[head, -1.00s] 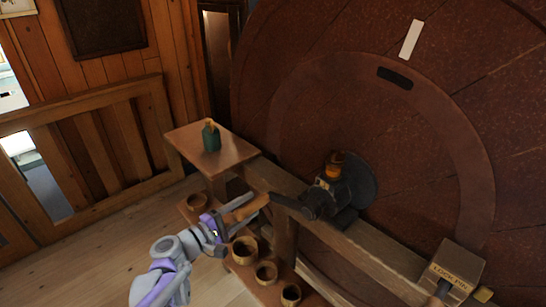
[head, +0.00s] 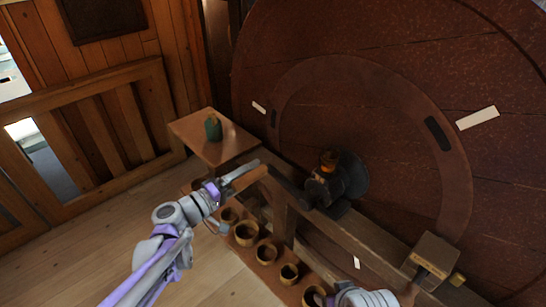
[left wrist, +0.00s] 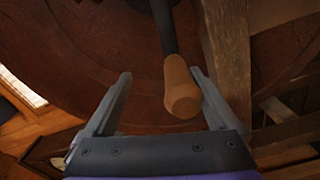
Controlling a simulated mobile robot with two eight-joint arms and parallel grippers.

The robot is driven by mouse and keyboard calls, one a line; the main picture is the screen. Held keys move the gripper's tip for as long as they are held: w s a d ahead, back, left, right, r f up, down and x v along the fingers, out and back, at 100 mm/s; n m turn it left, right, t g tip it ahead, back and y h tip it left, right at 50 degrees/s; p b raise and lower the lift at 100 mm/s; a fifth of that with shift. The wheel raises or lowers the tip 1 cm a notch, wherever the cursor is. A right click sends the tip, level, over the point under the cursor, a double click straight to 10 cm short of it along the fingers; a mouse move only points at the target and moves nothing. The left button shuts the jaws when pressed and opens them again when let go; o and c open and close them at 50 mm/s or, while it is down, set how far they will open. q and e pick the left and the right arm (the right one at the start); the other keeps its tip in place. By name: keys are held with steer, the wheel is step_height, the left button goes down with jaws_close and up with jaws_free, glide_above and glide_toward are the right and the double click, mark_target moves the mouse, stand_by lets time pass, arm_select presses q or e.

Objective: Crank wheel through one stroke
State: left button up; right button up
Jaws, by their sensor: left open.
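The large brown wheel (head: 350,85) fills the back of the head view, with white marks and dark slots on its face. From its hub (head: 335,180) a dark crank arm (head: 287,187) reaches left to a wooden handle (head: 243,179). My left gripper (head: 233,180) is at the handle. In the left wrist view the handle (left wrist: 181,88) stands between the spread fingers (left wrist: 165,95), much closer to the right finger; touching I cannot tell. My left gripper is open. Part of my right arm shows at the bottom edge, without visible fingers.
A low shelf holds several wooden bowls (head: 246,233). A wooden beam (head: 365,255) runs to the lock pin block (head: 433,253). A slatted railing (head: 85,140) stands at left.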

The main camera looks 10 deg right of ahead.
arm_select(q)
steer(key=s+d+r+m+p, duration=0.4)
steer(key=s+d+r+m, duration=0.2)
steer(key=s+r+m, duration=0.2)
step_height(320, 180, up, 2)
steer(key=m, duration=0.3)
arm_select(e)
steer(key=w+r, duration=0.3)
steer(key=r, duration=0.4)
steer(key=shift+w+t, duration=0.2)
steer(key=shift+t, duration=0.2)
arm_select(q)
steer(key=shift+r, duration=0.1)
arm_select(e)
steer(key=shift+d, duration=0.1)
arm_select(q)
steer(key=shift+a, duration=0.1)
steer(key=v, duration=1.1)
stand_by(0.7)
